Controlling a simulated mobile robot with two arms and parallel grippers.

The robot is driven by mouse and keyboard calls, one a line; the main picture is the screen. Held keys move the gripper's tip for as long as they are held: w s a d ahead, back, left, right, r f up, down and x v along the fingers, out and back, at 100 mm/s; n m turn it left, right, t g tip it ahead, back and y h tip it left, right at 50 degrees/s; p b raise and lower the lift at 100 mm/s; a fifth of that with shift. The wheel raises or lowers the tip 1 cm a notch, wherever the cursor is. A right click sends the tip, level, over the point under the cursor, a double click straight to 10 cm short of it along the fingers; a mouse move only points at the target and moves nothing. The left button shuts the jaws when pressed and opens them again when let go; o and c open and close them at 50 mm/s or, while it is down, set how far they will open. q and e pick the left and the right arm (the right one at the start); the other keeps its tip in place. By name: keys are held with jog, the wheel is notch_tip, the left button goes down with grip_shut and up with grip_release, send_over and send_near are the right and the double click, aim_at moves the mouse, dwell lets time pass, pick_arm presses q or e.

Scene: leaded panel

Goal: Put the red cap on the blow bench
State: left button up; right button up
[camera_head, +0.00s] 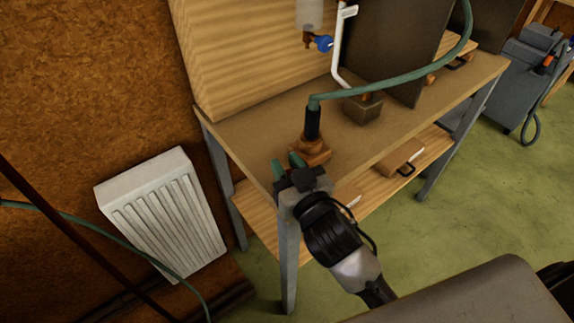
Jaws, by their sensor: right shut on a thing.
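The blow bench (255,122) is a table with a tan top, grey legs and a lower shelf. My right gripper (287,161) is at its front left corner, with its green fingertips by the edge of the top. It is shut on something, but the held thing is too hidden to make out. I see no red cap clearly. Just beyond the fingertips, an orange-brown block (311,152) stands on the bench with a black nozzle (312,122) and a green hose (398,81) rising from it. My left gripper is not in view.
A brown box (363,107) with a white pipe and a dark panel (400,45) stand farther back on the bench. An orange-brown case (398,158) lies on the lower shelf. A white radiator (165,213) is at left. Bare bench top shows left of the block.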

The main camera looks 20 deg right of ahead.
jog(key=shift+f, duration=0.1)
jog(key=o, duration=0.9)
jog(key=shift+s+d+r, duration=0.1)
jog(key=shift+s+d, duration=0.2)
jog(key=shift+s, duration=1.7)
jog(key=shift+s+d+r, duration=0.1)
jog(key=shift+s+d, duration=0.2)
jog(key=shift+s, duration=1.65)
jog(key=shift+s+d, duration=0.3)
jog(key=shift+s, duration=1.7)
